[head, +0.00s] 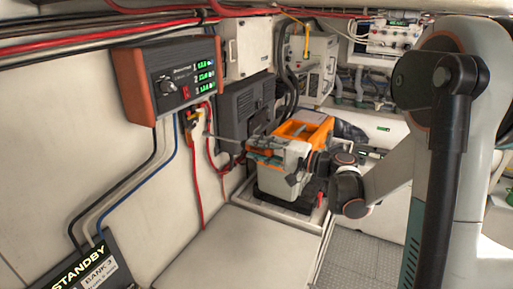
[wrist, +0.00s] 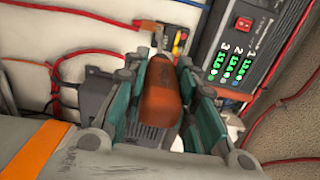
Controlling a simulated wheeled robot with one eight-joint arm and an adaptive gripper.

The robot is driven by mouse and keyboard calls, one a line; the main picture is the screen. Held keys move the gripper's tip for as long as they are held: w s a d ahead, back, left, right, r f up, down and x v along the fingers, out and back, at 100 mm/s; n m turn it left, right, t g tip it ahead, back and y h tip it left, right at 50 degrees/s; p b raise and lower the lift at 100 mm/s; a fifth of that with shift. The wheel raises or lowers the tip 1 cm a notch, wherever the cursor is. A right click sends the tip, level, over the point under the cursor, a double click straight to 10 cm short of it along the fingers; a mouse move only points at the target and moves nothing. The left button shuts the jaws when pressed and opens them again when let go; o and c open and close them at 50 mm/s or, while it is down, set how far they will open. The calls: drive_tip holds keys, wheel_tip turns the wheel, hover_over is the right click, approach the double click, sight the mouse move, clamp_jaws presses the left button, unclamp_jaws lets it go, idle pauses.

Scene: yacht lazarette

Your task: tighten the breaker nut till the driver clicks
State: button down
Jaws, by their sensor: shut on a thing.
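My gripper (head: 262,146) reaches in from the right and is shut on a driver. In the wrist view the driver's orange-brown handle (wrist: 160,92) lies between the teal fingers of my gripper (wrist: 170,105). In the head view its thin grey shaft (head: 226,141) points left towards the breaker (head: 195,124), a small yellow, red and dark part on the wall. The breaker also shows in the wrist view (wrist: 180,41), beyond the handle. The nut is too small to make out, and I cannot tell whether the driver tip touches it.
A charger box (head: 170,77) with green digits hangs above the breaker, with red, blue and black cables below. A dark vented box (head: 247,108) is just behind the shaft. A standby panel (head: 88,268) is at lower left. The pale floor panel (head: 240,250) is clear.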

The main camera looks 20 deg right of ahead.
sight(244, 144)
drive_tip(key=shift+p+x, duration=0.35)
drive_tip(key=shift+x, duration=1.4)
drive_tip(key=shift+w+a+b, duration=0.35)
drive_tip(key=shift+w+a, duration=0.1)
drive_tip(key=shift+s+d+f+n+b, duration=0.15)
drive_tip(key=shift+n+b, duration=0.55)
drive_tip(key=shift+n, duration=0.4)
drive_tip(key=n+b, duration=0.2)
drive_tip(key=n, duration=0.4)
drive_tip(key=shift+b, duration=0.35)
drive_tip(key=n+b, duration=0.1)
drive_tip(key=n, duration=0.4)
drive_tip(key=shift+b, duration=0.35)
drive_tip(key=n+b, duration=0.1)
drive_tip(key=n, duration=0.4)
